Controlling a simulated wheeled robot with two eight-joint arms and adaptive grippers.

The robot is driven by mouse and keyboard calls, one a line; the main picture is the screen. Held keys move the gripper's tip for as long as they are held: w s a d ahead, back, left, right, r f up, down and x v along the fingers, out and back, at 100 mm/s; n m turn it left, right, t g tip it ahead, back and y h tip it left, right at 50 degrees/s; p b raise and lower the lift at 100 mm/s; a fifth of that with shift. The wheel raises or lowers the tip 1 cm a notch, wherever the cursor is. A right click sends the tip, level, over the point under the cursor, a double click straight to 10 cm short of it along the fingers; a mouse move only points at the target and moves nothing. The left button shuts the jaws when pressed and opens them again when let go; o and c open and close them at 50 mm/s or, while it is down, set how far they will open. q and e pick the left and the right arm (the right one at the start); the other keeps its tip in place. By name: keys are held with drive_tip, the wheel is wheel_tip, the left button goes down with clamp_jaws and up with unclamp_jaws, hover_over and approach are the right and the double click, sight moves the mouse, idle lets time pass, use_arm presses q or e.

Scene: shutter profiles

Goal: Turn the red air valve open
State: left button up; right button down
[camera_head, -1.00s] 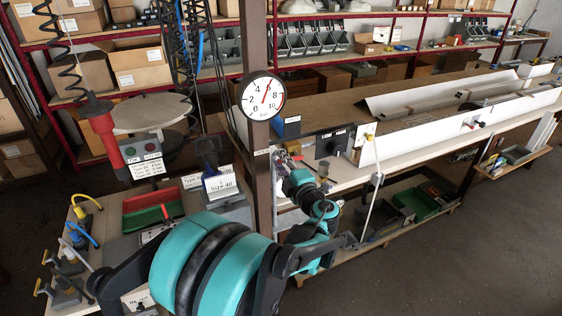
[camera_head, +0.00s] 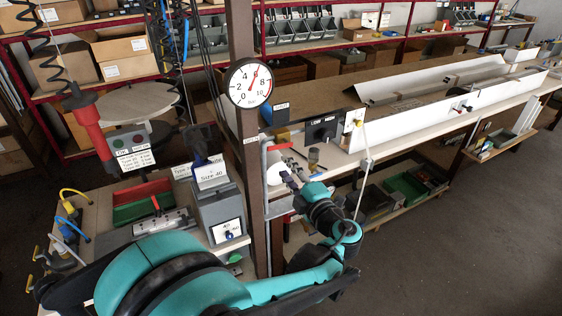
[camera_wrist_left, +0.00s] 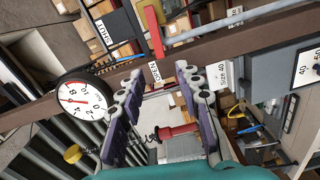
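In the head view a small red piece (camera_head: 281,146) shows beside the brown post. My left gripper (camera_wrist_left: 158,68) is open; its two purple-grey fingers point at the lever's near end with nothing clearly held. In the head view this gripper (camera_head: 287,178) is small and partly hidden by its arm. My right gripper is not in view.
The brown post (camera_head: 246,130) carries a round pressure gauge (camera_head: 249,83), needle near 6. A grey Size 40 box (camera_head: 220,210) stands left of the post. A red hanging tool (camera_head: 92,125) is further left. A long bench with white profiles (camera_head: 450,115) runs right. The floor at right is clear.

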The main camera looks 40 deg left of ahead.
use_arm(q)
drive_tip(key=shift+s+d, duration=0.1)
drive_tip(key=shift+d, duration=0.2)
drive_tip(key=c, duration=0.4)
drive_tip(key=r+m+p, duration=0.1)
drive_tip(key=m+p, duration=0.1)
drive_tip(key=r+m+p, duration=0.2)
drive_tip(key=m+p, duration=0.1)
drive_tip(key=w+r+m+h+p, duration=0.1)
drive_tip(key=r+m+p, duration=0.1)
drive_tip(key=shift+d+r, duration=0.15)
clamp_jaws()
drive_tip(key=w+a+f+m+g+h+p, duration=0.1)
drive_tip(key=w+a+f+m+p, duration=0.1)
drive_tip(key=w+a+m+p, duration=0.2)
drive_tip(key=shift+a+f+m+p, duration=0.35)
drive_tip(key=shift+a+m+p, duration=0.7)
drive_tip(key=shift+a+m, duration=1.75)
